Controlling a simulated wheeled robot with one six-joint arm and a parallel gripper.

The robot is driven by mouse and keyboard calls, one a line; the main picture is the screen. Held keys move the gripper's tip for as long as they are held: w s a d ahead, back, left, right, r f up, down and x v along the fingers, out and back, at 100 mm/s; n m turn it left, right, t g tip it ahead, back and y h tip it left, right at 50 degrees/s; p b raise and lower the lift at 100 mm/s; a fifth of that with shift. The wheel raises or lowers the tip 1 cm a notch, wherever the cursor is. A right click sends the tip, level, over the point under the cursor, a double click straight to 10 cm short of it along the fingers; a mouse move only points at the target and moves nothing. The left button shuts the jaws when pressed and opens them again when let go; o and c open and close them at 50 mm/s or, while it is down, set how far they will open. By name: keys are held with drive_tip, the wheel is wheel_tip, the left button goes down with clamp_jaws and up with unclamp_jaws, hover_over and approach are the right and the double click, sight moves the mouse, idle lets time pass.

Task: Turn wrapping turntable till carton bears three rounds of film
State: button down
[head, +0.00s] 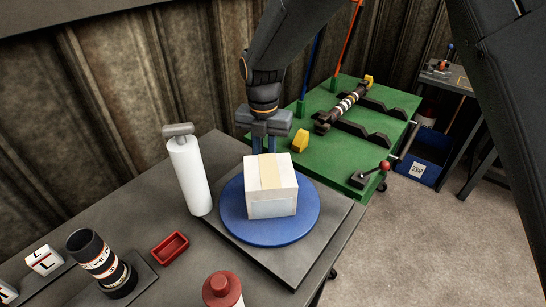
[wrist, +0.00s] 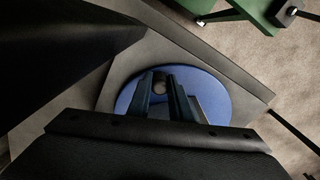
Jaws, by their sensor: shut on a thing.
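The white carton (head: 270,186) with a tan strip on top sits upright on the blue round turntable (head: 240,228). A paler band shows low on its sides; I cannot count film rounds. The white film roll (head: 188,172) stands upright left of the turntable, with a grey handle on top. My gripper (head: 264,146) points down behind the carton at the turntable's far side. In the wrist view my gripper (wrist: 160,90) is shut on a round dark knob (wrist: 159,83) over the blue turntable (wrist: 128,96). The carton hides the fingertips' lower part in the head view.
A red tray (head: 170,247), a dark cylinder with striped bands (head: 92,257) and a red-capped bottle (head: 222,289) stand on the grey table. A green bench (head: 350,150) holding a shaft (head: 342,108) is behind right. A blue bin (head: 422,155) is on the floor.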

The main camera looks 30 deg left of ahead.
drive_tip(key=shift+s, duration=0.1)
drive_tip(key=c, duration=1.6)
unclamp_jaws()
drive_tip(key=shift+r, duration=0.1)
drive_tip(key=shift+r+b, duration=1)
drive_tip(key=shift+r, duration=2.8)
